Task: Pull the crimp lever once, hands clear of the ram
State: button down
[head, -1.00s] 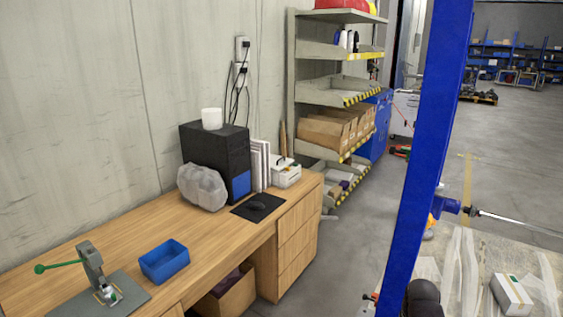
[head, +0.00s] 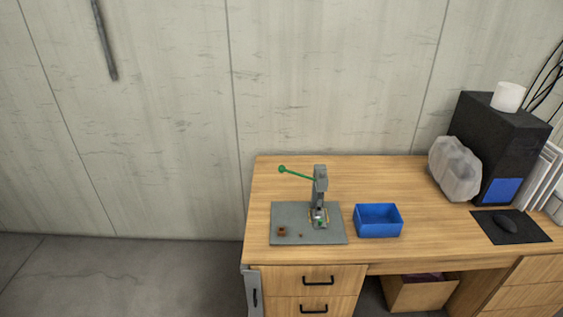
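The crimp press (head: 320,192) is a small grey upright column standing on a grey base plate (head: 290,225) at the left end of the wooden desk, in the head view. Its crimp lever (head: 298,174) is a thin green rod with a round green knob (head: 282,169), reaching out to the left and sloping slightly up towards the knob. The ram area (head: 319,216) low on the column is small, with light and yellow parts; its details are too small to tell. A small orange-brown piece (head: 281,230) is on the plate's left front. My gripper is not in view.
A blue open bin (head: 378,221) stands just right of the plate on the desk (head: 400,180). Further right are a grey lumpy bundle (head: 455,168), a black computer case (head: 497,135) and a mouse on a black pad (head: 520,232). Clear floor (head: 110,275) lies left of the desk.

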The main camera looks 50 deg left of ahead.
aim_at(282, 168)
jog(key=u, duration=0.65)
jog(key=i, duration=0.95)
jog(key=u, duration=0.5)
